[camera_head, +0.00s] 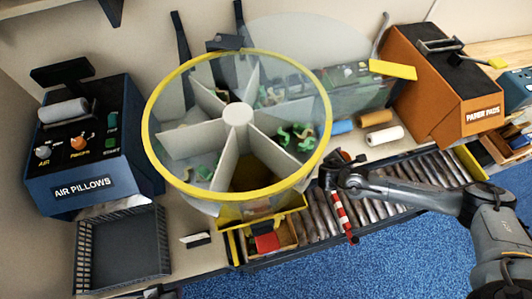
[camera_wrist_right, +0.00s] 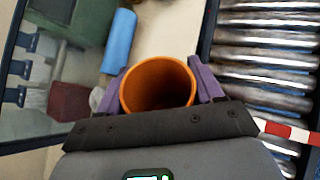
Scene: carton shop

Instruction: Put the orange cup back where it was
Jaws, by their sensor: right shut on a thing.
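The orange cup (camera_wrist_right: 160,84) is between the two purple fingers of my right gripper (camera_wrist_right: 158,90) in the right wrist view. The fingers press on opposite sides, and the open mouth of the cup faces the camera. In the head view my right gripper (camera_head: 336,168) is just right of the yellow-rimmed clear wheel, by the back edge of the roller conveyor. What is under the cup is hidden. My left gripper is not clearly visible.
The divided wheel (camera_head: 237,115) with a yellow rim (camera_head: 327,118) fills the middle. Blue (camera_head: 342,127) and white (camera_head: 385,135) rolls lie behind the conveyor (camera_head: 372,208). A red-white bar (camera_head: 341,212) crosses the rollers. A dark crate (camera_head: 122,250) stands front left, below the air pillows machine (camera_head: 85,150).

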